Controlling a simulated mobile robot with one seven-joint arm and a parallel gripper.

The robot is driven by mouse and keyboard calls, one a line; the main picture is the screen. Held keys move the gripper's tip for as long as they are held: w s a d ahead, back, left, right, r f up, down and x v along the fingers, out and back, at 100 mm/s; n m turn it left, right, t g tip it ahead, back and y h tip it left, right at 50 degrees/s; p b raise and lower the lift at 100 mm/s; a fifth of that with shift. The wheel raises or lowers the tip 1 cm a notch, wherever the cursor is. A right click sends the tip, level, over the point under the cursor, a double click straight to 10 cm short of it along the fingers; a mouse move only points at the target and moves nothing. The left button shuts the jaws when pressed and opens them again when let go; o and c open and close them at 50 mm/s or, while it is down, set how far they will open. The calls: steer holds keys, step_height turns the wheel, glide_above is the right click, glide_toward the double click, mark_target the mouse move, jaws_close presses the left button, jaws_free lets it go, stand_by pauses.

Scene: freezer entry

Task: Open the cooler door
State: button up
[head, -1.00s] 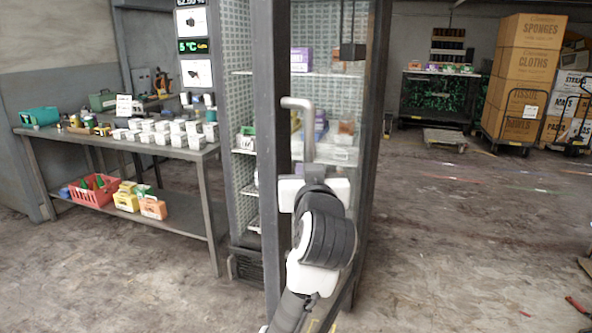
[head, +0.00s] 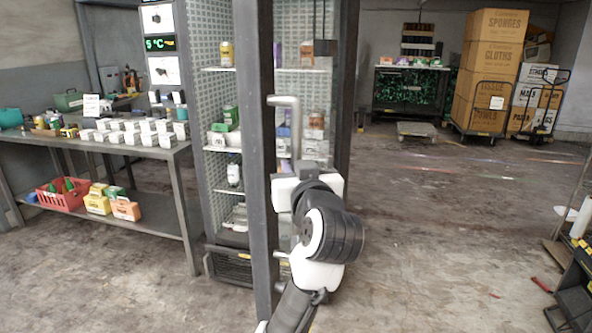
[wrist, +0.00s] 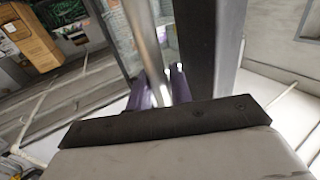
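The cooler door (head: 254,150) is a tall dark frame with glass, standing ajar and swung out toward me. Its grey metal bar handle (head: 285,100) is on the near edge. My gripper (head: 309,165) is at the lower part of this handle; its fingers are mostly hidden in the head view. In the wrist view, the purple fingers (wrist: 159,86) sit on both sides of the handle bar (wrist: 146,38) and appear closed on it. The cooler (head: 205,90) shows shelves with bottles and boxes through the gap left of the door and through the glass.
A metal table (head: 185,190) with white boxes stands left of the cooler, a red basket (head: 62,199) on its lower shelf. Stacked cartons (head: 490,70) stand at the back right. A dark rack (head: 575,275) is at the right edge. The floor right of the door is mostly clear.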

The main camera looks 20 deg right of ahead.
steer(key=o, duration=0.3)
steer(key=s+a+b, duration=0.2)
steer(key=s+b, duration=0.3)
steer(key=s, duration=0.8)
steer(key=shift+s+a, duration=0.2)
steer(key=shift+s, duration=0.05)
steer(key=shift+a, duration=0.1)
